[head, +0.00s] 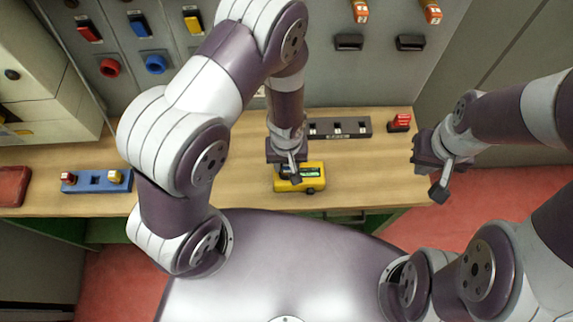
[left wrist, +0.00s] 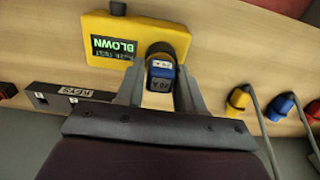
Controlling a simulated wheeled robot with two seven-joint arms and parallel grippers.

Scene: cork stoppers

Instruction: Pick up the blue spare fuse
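A small blue fuse (left wrist: 161,72) with pale labels sits between the two fingers of my left gripper (left wrist: 160,80), which appear to press on its sides. The fuse is at the round black socket of a yellow tester (left wrist: 125,25); whether it is seated there or just above is unclear. The tester's green screen reads BLOWN. In the head view my left gripper (head: 290,165) points down over the left end of the tester (head: 312,184), hiding the fuse. My right gripper (head: 440,178) hangs empty off the bench's right end; its finger gap is unclear.
A blue tray (head: 95,187) with a red and a yellow fuse and a bare middle slot lies left. A dark rack (head: 340,128) stands behind the tester, a red block (head: 400,122) at right.

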